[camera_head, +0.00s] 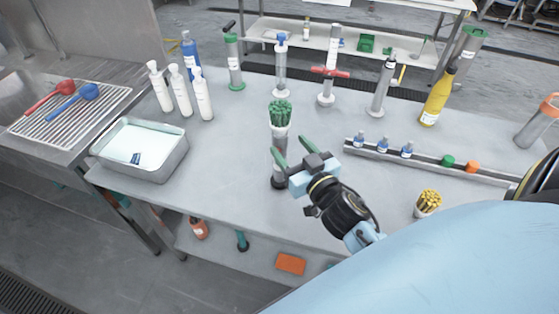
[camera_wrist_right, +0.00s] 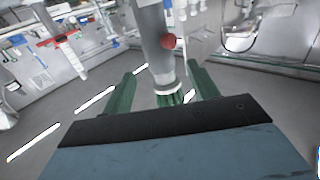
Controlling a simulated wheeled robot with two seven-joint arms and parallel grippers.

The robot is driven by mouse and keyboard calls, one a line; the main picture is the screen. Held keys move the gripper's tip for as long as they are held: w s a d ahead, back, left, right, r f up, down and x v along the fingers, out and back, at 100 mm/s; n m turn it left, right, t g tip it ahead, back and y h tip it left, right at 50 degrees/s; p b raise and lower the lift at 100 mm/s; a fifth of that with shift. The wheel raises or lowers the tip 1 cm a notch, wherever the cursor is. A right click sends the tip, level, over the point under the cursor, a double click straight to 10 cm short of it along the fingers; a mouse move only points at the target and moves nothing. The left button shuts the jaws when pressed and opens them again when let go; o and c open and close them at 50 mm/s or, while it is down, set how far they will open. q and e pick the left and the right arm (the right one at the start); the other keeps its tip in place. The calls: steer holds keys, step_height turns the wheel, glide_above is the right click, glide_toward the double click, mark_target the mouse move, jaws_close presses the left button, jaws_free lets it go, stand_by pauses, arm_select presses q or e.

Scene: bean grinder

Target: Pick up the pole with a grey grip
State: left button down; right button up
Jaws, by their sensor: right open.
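I cannot single out a pole with a grey grip with certainty. A grey upright cylinder (camera_head: 279,143) with a white collar, green tufted top and dark base stands mid-table. My right gripper (camera_head: 292,146) is open, its green fingers at this cylinder. In the right wrist view the grey cylinder (camera_wrist_right: 153,35), with a red knob, shows between the open fingers (camera_wrist_right: 165,82); contact is unclear. Grey upright tools stand along the back: one with a blue top (camera_head: 281,68), one with a red crossbar (camera_head: 329,80), one with a dark top (camera_head: 382,90). My left gripper is not in view.
A yellow bottle (camera_head: 437,98) stands back right. A rail (camera_head: 430,160) with small bottles and a cup of yellow sticks (camera_head: 428,209) are at the right. The table's front middle is clear.

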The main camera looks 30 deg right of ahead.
mark_target(282, 139)
steer(key=w, duration=0.7)
steer(key=shift+w+d+f+p, duration=0.1)
steer(key=shift+w+p, duration=0.1)
steer(key=shift+p, duration=0.1)
jaws_close()
